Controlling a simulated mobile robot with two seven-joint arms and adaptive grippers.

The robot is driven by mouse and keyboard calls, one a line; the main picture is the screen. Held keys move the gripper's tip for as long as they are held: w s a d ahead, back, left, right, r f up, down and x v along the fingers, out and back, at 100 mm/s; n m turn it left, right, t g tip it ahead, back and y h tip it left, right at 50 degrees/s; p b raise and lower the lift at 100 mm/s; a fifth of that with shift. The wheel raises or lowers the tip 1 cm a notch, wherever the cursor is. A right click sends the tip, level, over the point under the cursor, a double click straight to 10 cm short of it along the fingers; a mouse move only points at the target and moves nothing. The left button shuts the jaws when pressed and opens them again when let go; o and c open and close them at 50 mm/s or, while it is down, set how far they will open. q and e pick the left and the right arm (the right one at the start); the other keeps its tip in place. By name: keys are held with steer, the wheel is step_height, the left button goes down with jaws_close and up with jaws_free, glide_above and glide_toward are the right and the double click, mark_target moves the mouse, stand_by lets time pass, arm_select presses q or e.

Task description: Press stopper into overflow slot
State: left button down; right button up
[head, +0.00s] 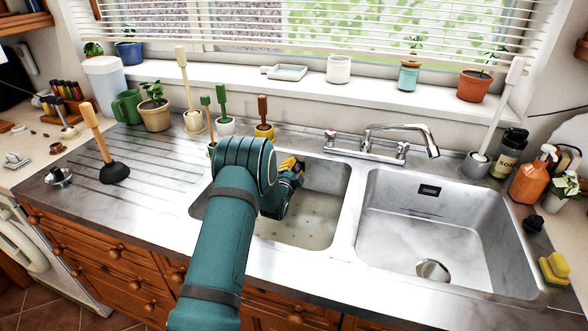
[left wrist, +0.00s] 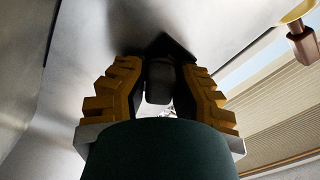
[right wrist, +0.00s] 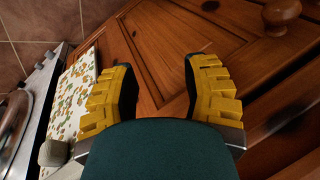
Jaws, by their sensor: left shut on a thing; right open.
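My left gripper (head: 293,166) reaches into the left basin (head: 337,180) close to its back wall. In the left wrist view its two yellow fingers (left wrist: 163,72) are shut on a small dark grey piece, which looks like the stopper (left wrist: 158,88). A dark patch lies on the metal just beyond the fingertips; I cannot tell whether it is shadow or the slot. The left basin's overflow slot is not visible in the head view. The right basin's overflow slot (head: 430,190) shows on its back wall. My right gripper (right wrist: 158,65) is open and empty before the wooden cabinet fronts.
The faucet (head: 400,142) stands behind the basins. Brushes in pots, including a brown-handled one (head: 263,112), stand behind the left basin. A plunger (head: 113,172) stands on the drainboard. Bottles, a soap dispenser (head: 531,182) and sponges (head: 552,270) are at the right. The right basin (head: 470,225) is clear.

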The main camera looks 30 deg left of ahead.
arm_select(q)
steer(key=shift+w+a+r, duration=0.1)
steer(key=shift+w+r, duration=0.05)
steer(key=shift+r, duration=0.15)
steer(key=c, duration=0.8)
jaws_free()
steer(key=shift+c, duration=0.2)
steer(key=shift+f, duration=0.1)
arm_select(e)
steer(key=shift+w, duration=0.1)
arm_select(q)
steer(key=shift+f, duration=0.1)
